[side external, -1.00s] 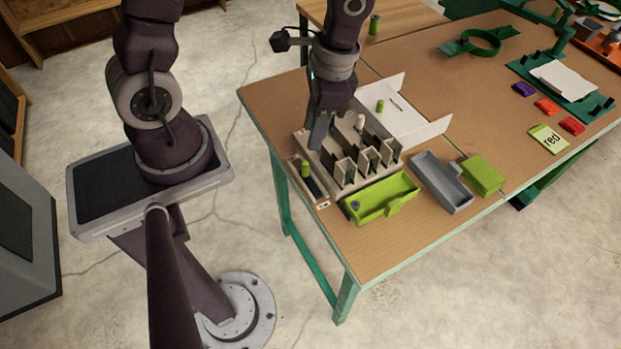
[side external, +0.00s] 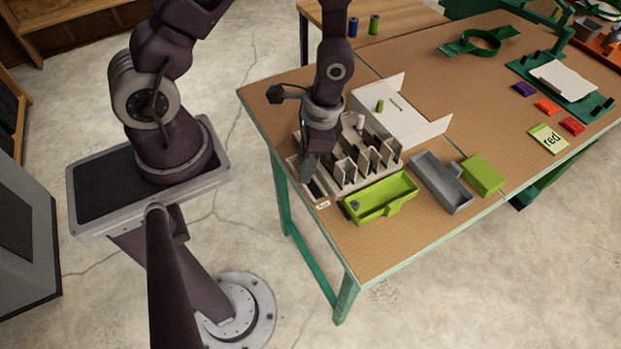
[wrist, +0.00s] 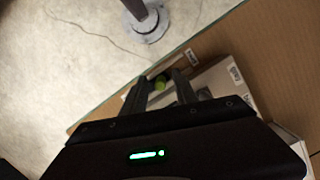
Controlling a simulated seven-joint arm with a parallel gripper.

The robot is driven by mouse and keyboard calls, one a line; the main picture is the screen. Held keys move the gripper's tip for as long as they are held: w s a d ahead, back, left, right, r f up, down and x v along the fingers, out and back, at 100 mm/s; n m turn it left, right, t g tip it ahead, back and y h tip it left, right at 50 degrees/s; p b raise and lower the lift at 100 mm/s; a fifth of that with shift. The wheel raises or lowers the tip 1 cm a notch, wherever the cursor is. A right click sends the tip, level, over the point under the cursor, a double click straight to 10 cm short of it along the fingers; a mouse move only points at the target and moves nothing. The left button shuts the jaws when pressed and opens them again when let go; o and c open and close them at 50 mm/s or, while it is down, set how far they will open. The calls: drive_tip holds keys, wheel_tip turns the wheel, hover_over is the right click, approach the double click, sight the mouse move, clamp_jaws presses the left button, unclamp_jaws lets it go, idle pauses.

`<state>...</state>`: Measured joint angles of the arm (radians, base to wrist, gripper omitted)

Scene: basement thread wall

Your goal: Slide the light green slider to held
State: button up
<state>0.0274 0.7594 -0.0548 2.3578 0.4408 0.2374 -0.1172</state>
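The light green slider knob (wrist: 160,83) shows in the wrist view between my two fingers. It is hidden behind my gripper (side external: 307,166) in the side view. The slider's dark track (side external: 317,188) runs along the left edge of the beige unit, with a small white label (side external: 323,204) at its near end. The label's wording is too small to read. In the wrist view my gripper (wrist: 161,88) is open, its fingers apart on either side of the knob. A narrow gap seems to show; contact is unclear.
The beige unit with upright compartments (side external: 345,174) stands right beside my gripper. A lime tray (side external: 380,198), a grey tray (side external: 440,184) and a green block (side external: 483,175) lie right of it. A white open box (side external: 405,118) is behind. The table's left edge is close.

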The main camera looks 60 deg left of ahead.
clamp_jaws()
drive_tip(key=shift+a, duration=1.5)
drive_tip(key=shift+o, duration=0.2)
unclamp_jaws()
drive_tip(key=shift+r, duration=3)
drive_tip(key=shift+r, duration=2)
